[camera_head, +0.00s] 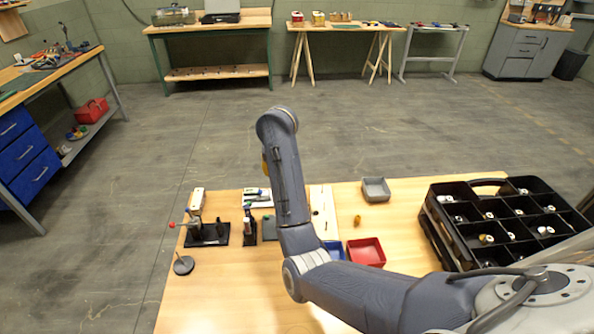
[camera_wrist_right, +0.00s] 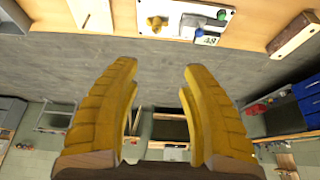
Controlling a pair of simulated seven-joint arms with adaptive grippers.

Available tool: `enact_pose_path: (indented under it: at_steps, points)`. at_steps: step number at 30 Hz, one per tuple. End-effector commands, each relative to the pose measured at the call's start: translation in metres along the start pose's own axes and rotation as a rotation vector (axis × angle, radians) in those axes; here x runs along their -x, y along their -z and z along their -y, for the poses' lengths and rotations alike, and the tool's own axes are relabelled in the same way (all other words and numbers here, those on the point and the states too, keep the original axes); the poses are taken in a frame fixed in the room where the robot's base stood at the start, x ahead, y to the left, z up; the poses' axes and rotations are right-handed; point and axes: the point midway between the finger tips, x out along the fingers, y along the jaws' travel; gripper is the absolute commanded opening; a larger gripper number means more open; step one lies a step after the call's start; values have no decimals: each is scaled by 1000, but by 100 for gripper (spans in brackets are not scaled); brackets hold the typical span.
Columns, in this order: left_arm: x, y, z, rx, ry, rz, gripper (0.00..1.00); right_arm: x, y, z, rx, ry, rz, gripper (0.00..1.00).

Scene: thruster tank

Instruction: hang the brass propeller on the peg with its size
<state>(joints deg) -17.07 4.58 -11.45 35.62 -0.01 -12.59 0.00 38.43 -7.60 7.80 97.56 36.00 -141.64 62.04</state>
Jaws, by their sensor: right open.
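A white board (camera_wrist_right: 181,18) with small coloured propeller-like pieces shows at the top of the right wrist view. A brass piece (camera_wrist_right: 157,24), which looks like the brass propeller, is at it; I cannot tell whether it hangs on a peg. A blue piece (camera_wrist_right: 198,33) and a green piece (camera_wrist_right: 222,14) sit at the same board, near a small number tag. In the head view part of the board (camera_head: 257,199) shows left of my right arm, which hides the rest. My right gripper (camera_wrist_right: 158,75) is open, with nothing between its yellow fingers. My left gripper is out of view.
A black stand with tools (camera_head: 208,236) and a grey disc with a stem (camera_head: 183,265) are on the table's left. A red bin (camera_head: 366,252), a grey bin (camera_head: 375,190) and a small yellow-brown piece (camera_head: 357,220) lie right of my arm. A black divided crate (camera_head: 440,233) fills the right.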

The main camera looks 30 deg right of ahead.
Motion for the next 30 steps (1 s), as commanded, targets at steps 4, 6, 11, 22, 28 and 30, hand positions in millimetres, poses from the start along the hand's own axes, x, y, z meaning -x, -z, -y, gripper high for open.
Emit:
enact_pose_path:
  at_steps: [4,6,11,22,28,30]
  points:
    - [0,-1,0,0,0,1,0,2,-10,1,17,11,32,44]
    - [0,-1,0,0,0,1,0,1,-12,1,21,10,39,44]
    - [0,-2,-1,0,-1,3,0,-10,-13,0,25,7,42,44]
    - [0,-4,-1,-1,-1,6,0,-68,-16,0,25,5,43,44]
    - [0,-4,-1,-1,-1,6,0,-100,-17,1,24,7,43,44]
    - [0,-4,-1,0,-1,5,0,-112,-18,0,25,6,43,44]
